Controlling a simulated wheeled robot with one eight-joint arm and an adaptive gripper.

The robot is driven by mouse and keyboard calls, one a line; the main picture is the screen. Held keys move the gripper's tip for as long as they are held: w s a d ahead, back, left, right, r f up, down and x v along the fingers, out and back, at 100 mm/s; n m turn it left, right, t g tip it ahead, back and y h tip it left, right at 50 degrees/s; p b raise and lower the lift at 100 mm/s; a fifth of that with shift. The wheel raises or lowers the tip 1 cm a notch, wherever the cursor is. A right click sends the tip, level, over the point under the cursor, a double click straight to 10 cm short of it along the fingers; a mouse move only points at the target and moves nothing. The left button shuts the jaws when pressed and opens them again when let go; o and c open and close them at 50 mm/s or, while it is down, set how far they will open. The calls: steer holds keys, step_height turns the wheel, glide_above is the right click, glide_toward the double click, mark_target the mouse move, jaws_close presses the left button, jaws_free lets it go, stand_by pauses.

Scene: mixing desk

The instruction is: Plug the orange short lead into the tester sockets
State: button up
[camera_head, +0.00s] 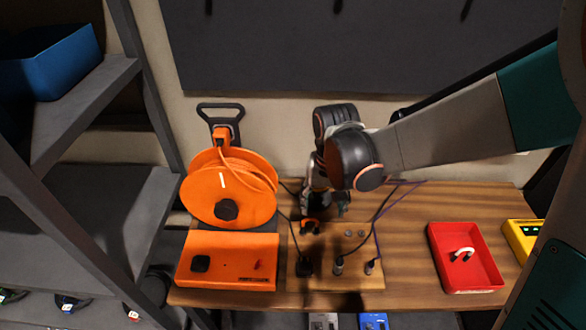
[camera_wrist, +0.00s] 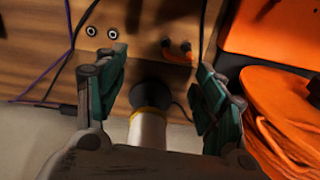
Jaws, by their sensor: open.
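The orange short lead (camera_head: 310,228) is a small U-shaped piece at the wooden board (camera_head: 312,278), just below my gripper (camera_head: 325,205) in the head view. It also shows in the wrist view (camera_wrist: 180,48), beyond the fingertips, with both ends at the board. I cannot tell how deep they sit. Two bare round sockets (camera_wrist: 101,32) lie to its left there. My gripper (camera_wrist: 157,85) is open, its fingers apart from the lead. A pale cylinder with a black flared end (camera_wrist: 148,125) shows between the fingers; I cannot tell if it stands farther off. Which sockets are the tester's is unclear.
Several dark plugs (camera_head: 338,265) with thin cables rise from the board's front. An orange cable reel (camera_head: 230,188) and orange box (camera_head: 228,262) stand left. At right are a red tray (camera_head: 455,280) holding a white short lead (camera_head: 462,252) and a yellow box (camera_head: 523,235).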

mark_target(311, 218)
steer(key=shift+w+a+f+n, duration=0.15)
steer(key=shift+a+f, duration=0.25)
steer(key=shift+a, duration=0.4)
steer(key=shift+w+a+f+n, duration=0.15)
steer(key=shift+a+f, duration=0.25)
steer(key=shift+a, duration=0.35)
steer(key=shift+s+d, duration=0.1)
step_height(311, 218, down, 9)
steer(key=b, duration=0.7)
stand_by(0.3)
steer(key=c, duration=1.4)
steer(key=shift+r+p, duration=1.95)
steer(key=shift+r, duration=1.15)
